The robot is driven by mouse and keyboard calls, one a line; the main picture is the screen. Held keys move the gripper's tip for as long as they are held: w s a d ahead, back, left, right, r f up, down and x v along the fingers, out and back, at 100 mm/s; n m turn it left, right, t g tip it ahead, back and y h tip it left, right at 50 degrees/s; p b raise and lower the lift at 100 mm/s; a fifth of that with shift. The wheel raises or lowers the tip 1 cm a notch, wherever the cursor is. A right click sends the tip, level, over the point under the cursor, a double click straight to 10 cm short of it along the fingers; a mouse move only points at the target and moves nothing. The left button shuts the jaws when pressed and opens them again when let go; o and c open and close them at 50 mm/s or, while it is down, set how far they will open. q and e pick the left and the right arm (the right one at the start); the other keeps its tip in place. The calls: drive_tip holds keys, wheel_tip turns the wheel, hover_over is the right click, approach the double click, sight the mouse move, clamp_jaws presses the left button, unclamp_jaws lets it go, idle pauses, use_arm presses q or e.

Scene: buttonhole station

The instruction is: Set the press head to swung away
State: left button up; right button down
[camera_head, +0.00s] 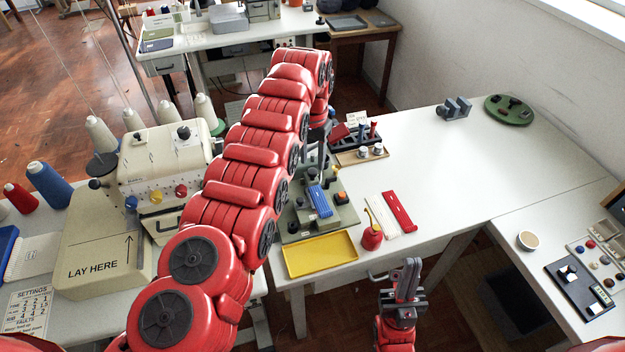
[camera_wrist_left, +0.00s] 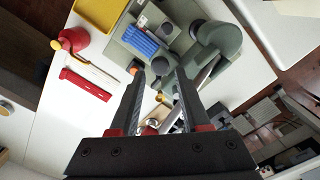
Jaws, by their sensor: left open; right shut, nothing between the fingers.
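The press is a grey-green machine with a flat base (camera_head: 345,214) and a blue ribbed pad (camera_head: 319,201), beyond the yellow tray. In the left wrist view the blue pad (camera_wrist_left: 139,39) lies on the base, and a rounded grey-green arm (camera_wrist_left: 218,38), which looks like the press head, stands to its right. My left gripper (camera_wrist_left: 158,78) is open, with nothing seen between its fingers, above the press near this arm. I cannot tell whether it touches. In the head view my left arm hides part of the press. My right gripper (camera_head: 409,275) is shut and empty, in front of the table.
A yellow tray (camera_head: 320,256), red bottle (camera_head: 371,238), white strip (camera_head: 382,215) and red strip (camera_head: 399,211) lie near the table's front edge. A cream sewing machine (camera_head: 105,235) stands left. A tool rack (camera_head: 355,138) is behind the press. The white table right of it is mostly clear.

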sight(312, 170)
use_arm(q)
wheel_tip(312, 170, down, 4)
drive_tip(key=shift+r+p, duration=0.2)
drive_tip(key=shift+p, duration=0.25)
drive_tip(key=shift+c, duration=0.2)
clamp_jaws()
idle(0.9)
